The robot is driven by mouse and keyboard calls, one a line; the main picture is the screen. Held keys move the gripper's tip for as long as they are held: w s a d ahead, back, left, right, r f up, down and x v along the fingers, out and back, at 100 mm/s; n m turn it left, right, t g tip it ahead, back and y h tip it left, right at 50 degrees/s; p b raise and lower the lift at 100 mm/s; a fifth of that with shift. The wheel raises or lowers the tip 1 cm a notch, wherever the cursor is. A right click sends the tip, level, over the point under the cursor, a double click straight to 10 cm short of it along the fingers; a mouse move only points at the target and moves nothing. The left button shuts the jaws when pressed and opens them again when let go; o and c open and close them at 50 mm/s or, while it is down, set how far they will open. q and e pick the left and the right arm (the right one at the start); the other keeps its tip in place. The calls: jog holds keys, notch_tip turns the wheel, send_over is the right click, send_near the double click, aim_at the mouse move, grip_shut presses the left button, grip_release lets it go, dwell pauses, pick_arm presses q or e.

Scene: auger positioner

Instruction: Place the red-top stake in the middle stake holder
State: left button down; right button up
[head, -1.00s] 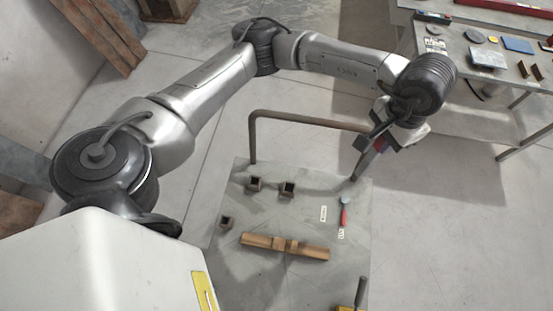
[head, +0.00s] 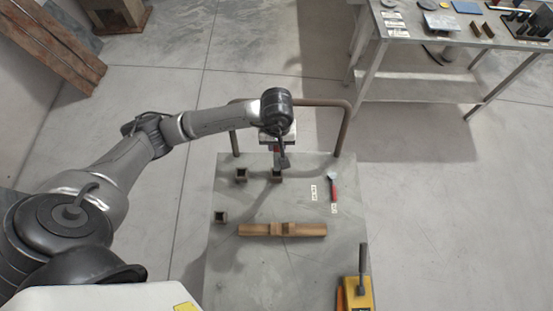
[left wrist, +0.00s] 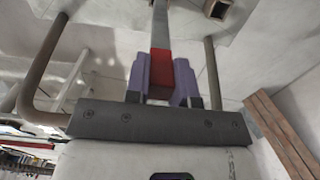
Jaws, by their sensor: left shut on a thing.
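The red-top stake is in my left gripper (left wrist: 162,85). In the left wrist view the purple fingers are shut on its red top (left wrist: 160,68), and its grey shaft (left wrist: 160,25) runs up out of the picture. In the head view my left gripper (head: 277,147) is over the back of the grey cart top, and the stake (head: 283,160) shows below it, by the back right holder. Three dark square holders stand on the cart: back left (head: 241,175), back right (head: 277,176) and front left (head: 220,216). I cannot tell whether the stake touches a holder. One holder shows in the left wrist view (left wrist: 218,9).
A wooden bar (head: 300,230) lies across the cart (head: 270,275). A red-handled tool (head: 333,190) lies at its right, and a yellow tool (head: 357,293) stands at the front right. A bent rail (head: 345,125) rises at the back. A table (head: 405,22) with parts stands behind.

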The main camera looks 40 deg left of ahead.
aim_at(277, 156)
pick_arm(q)
notch_tip(277, 156, down, 8)
jog(key=shift+s+r, duration=0.1)
dwell(0.4)
jog(key=shift+b, duration=0.35)
jog(key=c, duration=1)
grip_release()
jog(key=shift+o, duration=0.2)
